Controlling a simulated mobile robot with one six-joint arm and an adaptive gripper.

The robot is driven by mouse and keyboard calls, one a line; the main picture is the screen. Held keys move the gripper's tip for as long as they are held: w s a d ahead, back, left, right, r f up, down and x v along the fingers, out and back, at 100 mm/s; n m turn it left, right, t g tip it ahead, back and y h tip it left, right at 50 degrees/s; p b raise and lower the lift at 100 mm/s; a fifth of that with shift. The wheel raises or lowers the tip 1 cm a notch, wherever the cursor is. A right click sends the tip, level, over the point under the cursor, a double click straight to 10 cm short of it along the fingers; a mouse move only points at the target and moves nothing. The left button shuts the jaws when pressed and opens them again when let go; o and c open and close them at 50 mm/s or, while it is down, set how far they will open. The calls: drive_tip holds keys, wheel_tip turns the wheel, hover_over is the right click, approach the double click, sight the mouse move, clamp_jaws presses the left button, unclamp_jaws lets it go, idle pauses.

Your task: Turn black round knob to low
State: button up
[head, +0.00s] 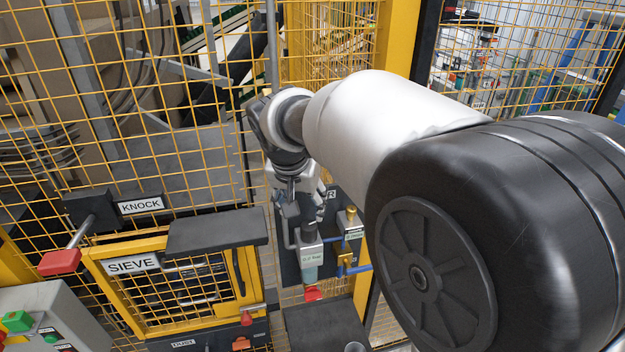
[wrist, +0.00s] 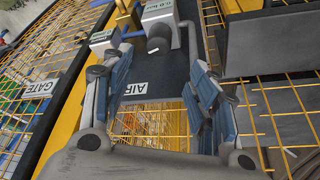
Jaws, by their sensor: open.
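My gripper (head: 304,218) is open in front of the dark AIR panel. In the wrist view its two fingers (wrist: 160,64) stand wide apart with nothing between them. A pale regulator body (wrist: 160,10) with a small label sits on the panel, beyond the fingertips. A dark round part (wrist: 158,32), likely the black knob, shows on the regulator, apart from both fingers. Its setting cannot be read.
Yellow mesh fence (head: 120,120) stands behind. A SIEVE door (head: 133,264) with a dark ledge (head: 216,232) is left of the panel. A KNOCK lever with a red handle (head: 60,262) is farther left. A brass valve (head: 345,263) sits close right of the regulator; a red part (head: 314,293) is below.

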sight(308, 226)
drive_tip(key=x, duration=1.1)
drive_tip(key=shift+s+b, duration=0.1)
drive_tip(key=shift+b, duration=0.2)
drive_tip(key=shift+d, duration=0.1)
drive_tip(key=c, duration=1.1)
